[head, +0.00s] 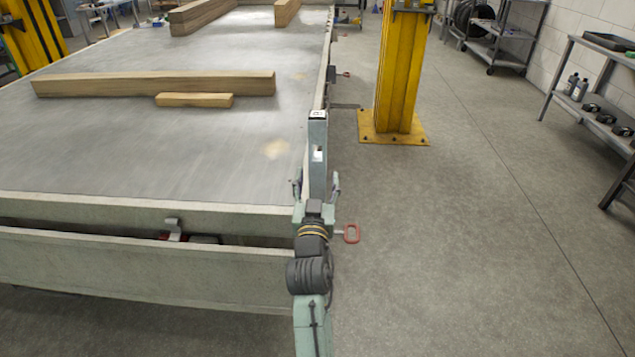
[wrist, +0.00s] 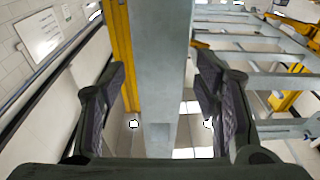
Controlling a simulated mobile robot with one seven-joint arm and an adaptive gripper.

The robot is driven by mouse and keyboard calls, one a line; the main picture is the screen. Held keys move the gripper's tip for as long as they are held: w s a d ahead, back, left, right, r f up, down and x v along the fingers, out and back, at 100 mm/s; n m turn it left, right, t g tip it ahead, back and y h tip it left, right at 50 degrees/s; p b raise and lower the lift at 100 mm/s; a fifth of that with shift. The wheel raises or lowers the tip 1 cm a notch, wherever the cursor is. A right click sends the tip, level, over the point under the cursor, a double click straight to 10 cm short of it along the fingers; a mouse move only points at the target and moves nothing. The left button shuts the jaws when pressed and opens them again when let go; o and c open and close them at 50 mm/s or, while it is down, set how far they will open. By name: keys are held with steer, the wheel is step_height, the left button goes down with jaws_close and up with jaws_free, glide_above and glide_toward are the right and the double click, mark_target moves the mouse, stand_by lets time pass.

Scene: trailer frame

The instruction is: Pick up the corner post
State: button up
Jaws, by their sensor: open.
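The corner post (head: 317,165) is a grey metal post standing upright at the near right corner of the trailer bed (head: 120,150). Its top end carries a small black and white marking. My gripper (head: 316,190) is at this corner, with one finger on each side of the post. In the wrist view, the post (wrist: 163,60) runs between the two dark finger pads of my gripper (wrist: 163,85). A gap shows on both sides, so the fingers are open around it and apart from it. The post's lower end is hidden behind my gripper and arm in the head view.
Wooden beams (head: 150,84) and a short wood block (head: 194,100) lie on the bed. A red-handled latch (head: 351,233) sticks out at the corner. A yellow column (head: 400,70) stands to the right. Shelves (head: 600,90) line the right wall, with clear floor between.

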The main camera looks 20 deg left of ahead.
steer(key=shift+x, duration=1.05)
jaws_close()
steer(key=shift+r, duration=0.1)
